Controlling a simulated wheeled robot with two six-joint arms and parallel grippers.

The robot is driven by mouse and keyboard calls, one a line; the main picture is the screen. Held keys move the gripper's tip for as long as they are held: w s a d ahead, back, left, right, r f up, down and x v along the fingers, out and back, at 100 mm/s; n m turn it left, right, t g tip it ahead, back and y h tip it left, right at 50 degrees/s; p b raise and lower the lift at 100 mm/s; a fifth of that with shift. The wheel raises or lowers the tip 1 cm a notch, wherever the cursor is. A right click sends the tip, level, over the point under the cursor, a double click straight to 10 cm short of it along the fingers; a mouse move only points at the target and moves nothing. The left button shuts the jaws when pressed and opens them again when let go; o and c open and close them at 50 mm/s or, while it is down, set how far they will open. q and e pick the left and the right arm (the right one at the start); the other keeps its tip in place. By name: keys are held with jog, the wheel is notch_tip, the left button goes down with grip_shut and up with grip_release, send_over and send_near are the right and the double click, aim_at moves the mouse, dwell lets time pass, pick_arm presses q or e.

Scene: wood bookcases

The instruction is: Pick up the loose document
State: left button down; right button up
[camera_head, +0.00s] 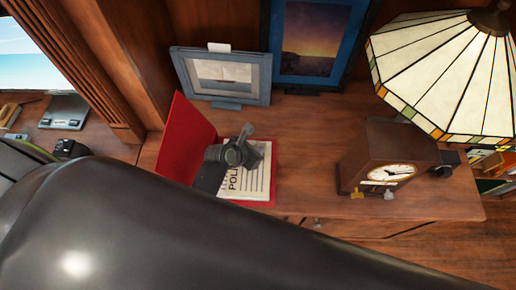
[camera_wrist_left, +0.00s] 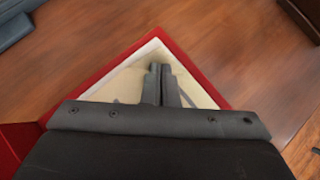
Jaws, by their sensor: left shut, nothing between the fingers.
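The loose document (camera_head: 254,182), a pale sheet with dark print reading "POL...", lies in an open red folder (camera_head: 188,137) on the wooden cabinet top. The folder's left cover stands up at a slant. My left gripper (camera_head: 244,134) is over the document and hides part of it. In the left wrist view, its two fingers (camera_wrist_left: 161,72) are together over the pale paper (camera_wrist_left: 127,78), with nothing seen between them. The red folder edge (camera_wrist_left: 186,57) frames the paper there. I cannot tell whether the fingers touch the paper. My right gripper is not in view.
A grey picture frame (camera_head: 223,98) and a blue-framed picture (camera_head: 318,81) stand behind the folder. A brown clock (camera_head: 384,150) and a stained-glass lamp (camera_head: 445,75) are to the right. My dark arm covers the lower foreground. Bare wood (camera_head: 315,125) lies between folder and clock.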

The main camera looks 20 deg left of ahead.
aim_at(270, 146)
pick_arm(q)
jog(key=shift+w+d, duration=0.1)
jog(key=shift+w, duration=0.1)
jog(key=w, duration=0.1)
jog(key=w+d+p, duration=0.1)
jog(key=w+d, duration=0.1)
jog(key=w, duration=0.1)
jog(key=shift+p, duration=0.4)
jog(key=shift+w+d, duration=0.2)
